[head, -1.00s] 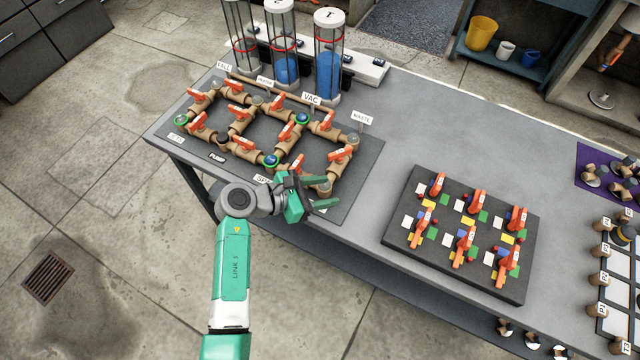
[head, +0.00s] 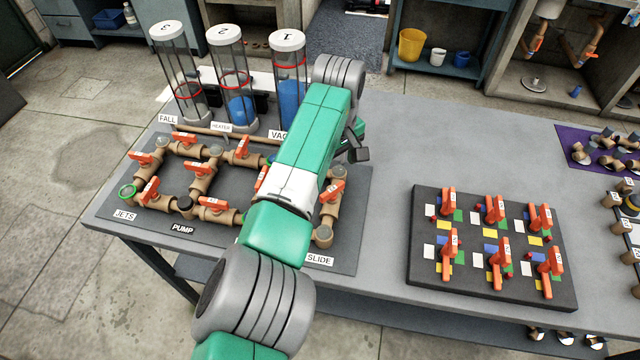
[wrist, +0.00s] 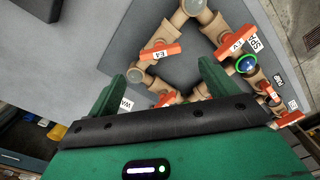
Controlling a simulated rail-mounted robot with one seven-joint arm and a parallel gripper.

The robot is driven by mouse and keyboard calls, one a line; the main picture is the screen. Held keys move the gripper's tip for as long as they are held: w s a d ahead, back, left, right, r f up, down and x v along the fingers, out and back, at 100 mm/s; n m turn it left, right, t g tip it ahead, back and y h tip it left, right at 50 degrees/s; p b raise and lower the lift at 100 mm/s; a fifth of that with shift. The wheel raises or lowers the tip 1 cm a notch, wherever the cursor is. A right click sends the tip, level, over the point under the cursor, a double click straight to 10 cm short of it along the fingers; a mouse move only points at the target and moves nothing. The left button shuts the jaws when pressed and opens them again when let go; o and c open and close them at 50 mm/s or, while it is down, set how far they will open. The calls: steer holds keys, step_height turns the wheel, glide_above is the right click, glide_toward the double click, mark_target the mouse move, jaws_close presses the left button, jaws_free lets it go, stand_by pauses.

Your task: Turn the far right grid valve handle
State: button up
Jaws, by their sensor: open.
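The far right grid valve handle (head: 332,189) is orange and sits on the right side of the brown pipe grid, partly behind my arm in the head view. In the wrist view it is most likely the orange handle marked E4 (wrist: 160,52), near the waste sign (wrist: 126,104). My gripper (wrist: 163,74) is open and empty. The E4 handle lies ahead of the gap between its fingers, apart from both. In the head view my gripper (head: 358,140) is mostly hidden behind my forearm, above the right edge of the grid board.
Other orange handles (head: 215,204) are close by on the grid. Clear columns (head: 290,90) stand behind it. A board with several orange handles (head: 425,270) lies to the right. Bare grey table (head: 390,200) lies between the boards.

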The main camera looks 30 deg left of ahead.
mark_target(333, 189)
step_height(333, 189, down, 7)
steer(key=shift+r+b, duration=0.1)
steer(key=shift+b, duration=0.8)
steer(key=c, duration=1)
